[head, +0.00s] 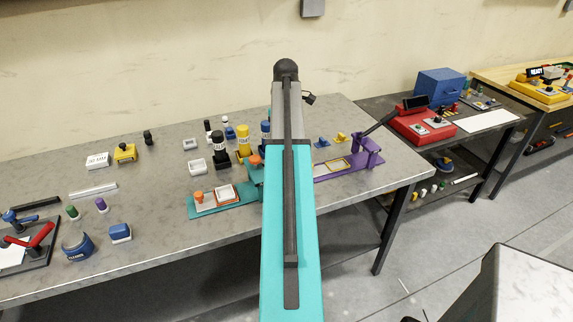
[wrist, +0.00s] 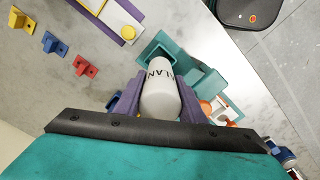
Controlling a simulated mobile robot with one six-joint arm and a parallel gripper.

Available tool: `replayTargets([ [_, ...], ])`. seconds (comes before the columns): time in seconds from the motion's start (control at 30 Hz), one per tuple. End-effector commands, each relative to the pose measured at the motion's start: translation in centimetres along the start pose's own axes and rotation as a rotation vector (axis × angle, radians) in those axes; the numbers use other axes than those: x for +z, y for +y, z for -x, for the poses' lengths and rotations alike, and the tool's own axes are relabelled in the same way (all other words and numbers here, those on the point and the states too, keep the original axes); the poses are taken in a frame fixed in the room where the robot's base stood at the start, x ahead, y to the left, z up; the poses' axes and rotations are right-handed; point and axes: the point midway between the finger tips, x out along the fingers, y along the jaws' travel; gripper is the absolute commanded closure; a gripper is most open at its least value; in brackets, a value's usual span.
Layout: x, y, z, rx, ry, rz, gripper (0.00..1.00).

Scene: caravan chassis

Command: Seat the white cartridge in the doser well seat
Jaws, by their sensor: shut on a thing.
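In the wrist view my gripper (wrist: 156,100), with purple fingers, is shut on the white cartridge (wrist: 160,97), which has dark letters on its side. The cartridge's far end points at the square teal well seat (wrist: 152,47) of the doser. That end overlaps the seat's near edge in the picture; I cannot tell whether it is above the seat or in its mouth. The teal doser (head: 204,212) also shows in the head view, partly behind my arm. My gripper, the cartridge and the seat are hidden there by my arm.
Black (head: 219,145), yellow (head: 243,138) and blue (head: 265,131) cartridges stand behind the doser. A purple device (head: 365,158) stands to the right. Yellow (wrist: 19,18), blue (wrist: 53,45) and red (wrist: 84,66) small pieces lie left of the seat in the wrist view. The table edge is close by.

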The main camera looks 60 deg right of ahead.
Motion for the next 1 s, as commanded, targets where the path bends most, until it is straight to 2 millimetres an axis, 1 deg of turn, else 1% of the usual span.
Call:
replayTargets([
  [0.23,0.2,0.0,-2.9,-0.001,-0.001,-0.001,0.99],
  [0.4,0.1,0.1,-4.2,0.0,0.0,-0.002,0.99],
  [0.83,0.1,0.1,-4.6,0.0,0.0,-0.002,0.99],
  [1.0,0.2,0.0,-5.5,-0.002,-0.001,-0.003,0.99],
])
